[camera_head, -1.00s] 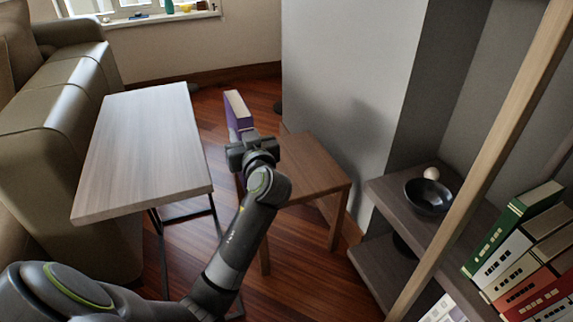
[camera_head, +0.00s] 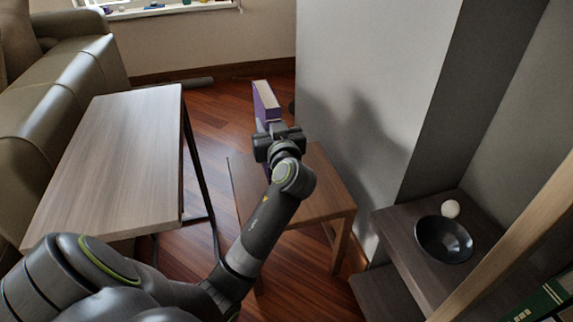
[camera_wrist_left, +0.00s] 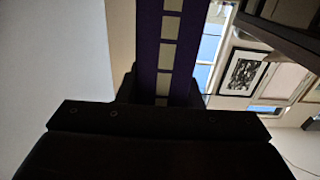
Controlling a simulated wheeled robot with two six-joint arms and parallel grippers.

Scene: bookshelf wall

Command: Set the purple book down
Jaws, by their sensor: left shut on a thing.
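The purple book (camera_head: 266,102) is upright in my left gripper (camera_head: 274,133), with its pale page edge facing up, in the head view. The gripper is shut on it and holds it over the far part of the small brown wooden table (camera_head: 321,197). In the left wrist view the book's purple spine (camera_wrist_left: 147,45) with pale squares rises between the dark fingers (camera_wrist_left: 160,90). The book's lower end is hidden by the gripper, so I cannot tell whether it touches the table. My right gripper is out of view.
A light wood table (camera_head: 118,160) stands at the left beside a sofa (camera_head: 72,80). A grey wall (camera_head: 365,75) is close on the right of the brown table. A shelf (camera_head: 400,235) at the right bears a black bowl (camera_head: 443,240) and a white ball (camera_head: 450,208).

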